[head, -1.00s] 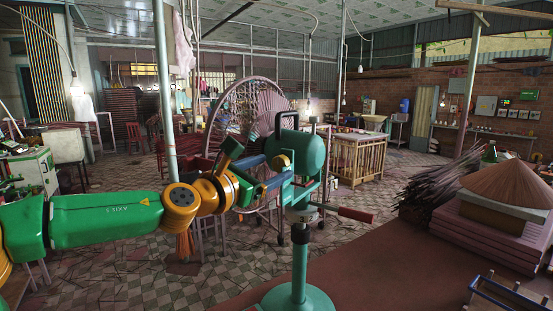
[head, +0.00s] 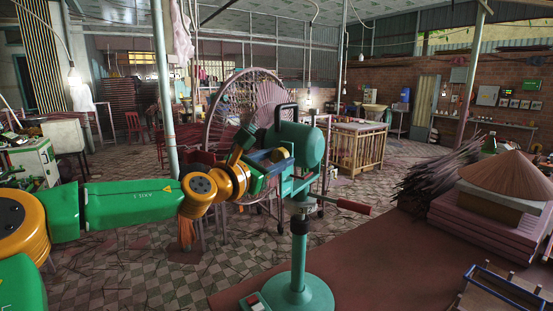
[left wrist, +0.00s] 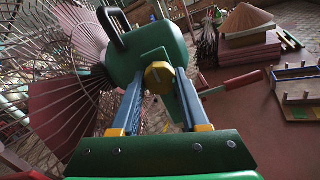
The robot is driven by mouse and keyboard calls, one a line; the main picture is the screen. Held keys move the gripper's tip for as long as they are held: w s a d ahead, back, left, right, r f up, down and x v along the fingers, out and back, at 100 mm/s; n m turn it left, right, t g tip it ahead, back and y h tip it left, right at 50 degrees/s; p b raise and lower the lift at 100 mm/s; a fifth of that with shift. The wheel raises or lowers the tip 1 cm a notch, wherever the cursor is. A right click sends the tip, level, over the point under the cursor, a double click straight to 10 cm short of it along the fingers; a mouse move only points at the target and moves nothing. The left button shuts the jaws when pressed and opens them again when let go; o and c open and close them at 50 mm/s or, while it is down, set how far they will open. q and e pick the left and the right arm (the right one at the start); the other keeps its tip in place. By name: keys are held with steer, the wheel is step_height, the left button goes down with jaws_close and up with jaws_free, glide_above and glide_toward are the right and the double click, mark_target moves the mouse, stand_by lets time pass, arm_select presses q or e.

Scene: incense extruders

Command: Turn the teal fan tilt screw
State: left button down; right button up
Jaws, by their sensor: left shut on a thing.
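The teal fan (head: 311,146) has a rounded housing with a black top handle, on a teal pole and round base (head: 298,293). Its tilt screw is a yellow knob (head: 282,154) on the side of the housing bracket. In the left wrist view, the knob (left wrist: 158,76) sits between the blue fingers of my left gripper (left wrist: 160,88), which is shut on it. In the head view, my left gripper (head: 272,160) reaches the knob from the left, and its fingers partly cover the bracket. My right gripper is not in view.
A red-handled lever (head: 352,206) sticks out right from the fan's stand. A large wire fan guard (head: 225,110) stands behind. A conical hat (head: 506,177) on stacked pink slabs, incense bundles (head: 433,172) and a small rack (head: 500,290) lie right. The red table's middle is clear.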

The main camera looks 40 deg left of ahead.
arm_select(q)
steer(key=n+b, duration=0.1)
steer(key=n, duration=0.2)
steer(key=shift+n, duration=0.4)
steer(key=n, duration=0.5)
steer(key=shift+r, duration=0.1)
steer(key=n, duration=0.5)
steer(key=shift+n, duration=2.7)
steer(key=shift+c, duration=2)
jaws_free()
